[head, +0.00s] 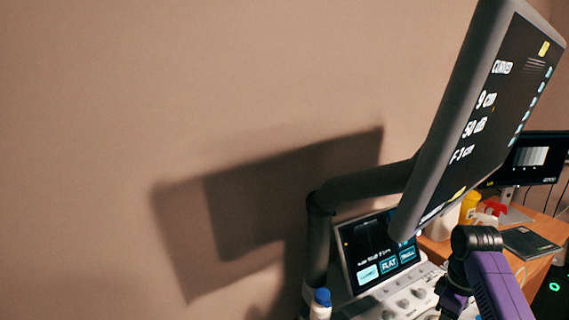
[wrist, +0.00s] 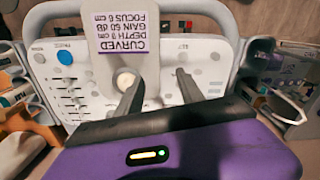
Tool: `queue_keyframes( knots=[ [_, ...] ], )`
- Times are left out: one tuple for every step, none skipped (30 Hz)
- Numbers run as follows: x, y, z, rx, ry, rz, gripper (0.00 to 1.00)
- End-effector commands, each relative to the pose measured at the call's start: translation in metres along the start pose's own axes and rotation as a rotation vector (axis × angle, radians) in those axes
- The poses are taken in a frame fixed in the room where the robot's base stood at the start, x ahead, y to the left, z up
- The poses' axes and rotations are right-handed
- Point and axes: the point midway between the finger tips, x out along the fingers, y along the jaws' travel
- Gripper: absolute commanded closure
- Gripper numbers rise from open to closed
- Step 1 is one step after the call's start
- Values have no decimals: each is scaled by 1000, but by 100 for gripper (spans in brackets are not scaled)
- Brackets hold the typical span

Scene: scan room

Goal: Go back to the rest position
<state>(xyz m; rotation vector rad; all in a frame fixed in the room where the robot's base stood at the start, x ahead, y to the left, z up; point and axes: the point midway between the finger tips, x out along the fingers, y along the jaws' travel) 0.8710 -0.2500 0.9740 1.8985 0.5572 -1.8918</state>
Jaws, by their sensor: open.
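My gripper (wrist: 155,77) is open in the wrist view, its two dark fingers apart with nothing held between them. It points at the white control panel (wrist: 205,58) of the scanner, over its knobs and keys. A pale card (wrist: 122,35) with upside-down text, "CURVED, DEPTH, GAIN 50 dB, FOCUS 6 cm", stands just beyond the fingers. In the head view my purple arm reaches in at the lower right, near the control panel (head: 405,298); the fingertips cannot be made out there.
A large tilted monitor (head: 485,125) on a dark jointed arm (head: 365,185) hangs above my arm. Below it are a touch screen (head: 380,248) and a blue-capped bottle (head: 320,303). A wooden desk (head: 545,228) at right holds a yellow bottle (head: 469,206) and a second screen (head: 535,160).

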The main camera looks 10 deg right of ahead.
Motion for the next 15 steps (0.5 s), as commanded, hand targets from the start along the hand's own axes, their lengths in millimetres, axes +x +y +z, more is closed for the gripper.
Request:
queue_keyframes(
  knots=[
    [-1,4,-4,16,15,18,55],
    [-1,7,-6,25,24,28,55],
    [-1,10,-8,36,35,40,55],
    [-1,13,-11,44,45,51,55],
    [-2,15,-13,51,54,62,55],
    [-4,20,-16,62,70,81,55],
    [-5,23,-19,70,82,95,55],
    [-7,26,-22,77,96,110,55],
    [-11,31,-27,89,117,133,55],
    [-14,35,-30,98,134,152,55],
    [-18,40,-35,106,154,173,55],
    [-24,46,-40,120,183,203,55],
    [-28,51,-44,130,205,224,55],
    [-31,55,-48,141,228,245,55],
    [-35,59,-54,156,261,273,55]
  ],
)
